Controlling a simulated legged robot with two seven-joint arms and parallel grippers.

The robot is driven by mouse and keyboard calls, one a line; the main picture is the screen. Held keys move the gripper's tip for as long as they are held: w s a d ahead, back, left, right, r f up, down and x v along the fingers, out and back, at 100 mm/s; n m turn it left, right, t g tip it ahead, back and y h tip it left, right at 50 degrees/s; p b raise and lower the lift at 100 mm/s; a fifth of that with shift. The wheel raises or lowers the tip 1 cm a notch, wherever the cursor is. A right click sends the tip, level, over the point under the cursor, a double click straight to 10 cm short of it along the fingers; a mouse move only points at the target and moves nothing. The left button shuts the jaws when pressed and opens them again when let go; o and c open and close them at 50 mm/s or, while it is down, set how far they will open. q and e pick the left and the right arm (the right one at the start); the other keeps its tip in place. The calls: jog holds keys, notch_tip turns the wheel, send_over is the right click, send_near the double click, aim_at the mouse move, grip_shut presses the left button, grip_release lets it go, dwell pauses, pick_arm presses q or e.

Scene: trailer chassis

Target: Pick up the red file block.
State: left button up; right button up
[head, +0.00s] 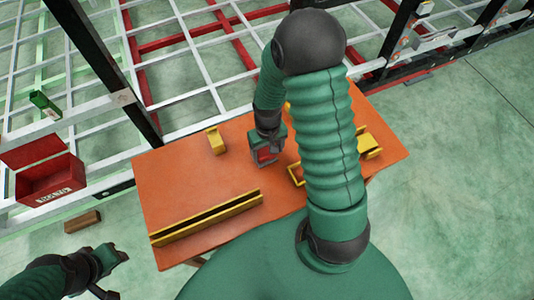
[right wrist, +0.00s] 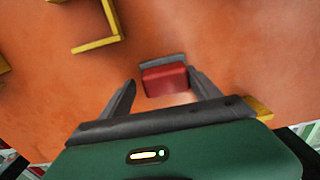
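The red file block (right wrist: 165,80) sits on the orange tabletop, with a grey strip along its far side. In the right wrist view it lies between and slightly beyond the fingertips of my right gripper (right wrist: 162,82).
A red bin (head: 50,180) stands left, by the white and red chassis frame. My right arm hides part of the table.

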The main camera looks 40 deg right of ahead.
aim_at(265, 152)
jog(key=shift+d, duration=0.1)
jog(key=shift+c, duration=1.1)
jog(key=shift+a+r, duration=0.25)
jog(key=shift+a, duration=0.6)
jog(key=c, duration=1.1)
jog(key=shift+o, duration=0.2)
jog(key=shift+d, duration=0.3)
jog(key=r+p, duration=0.1)
jog(key=r, duration=0.9)
jog(key=shift+a, duration=0.2)
jog(key=shift+d, duration=0.1)
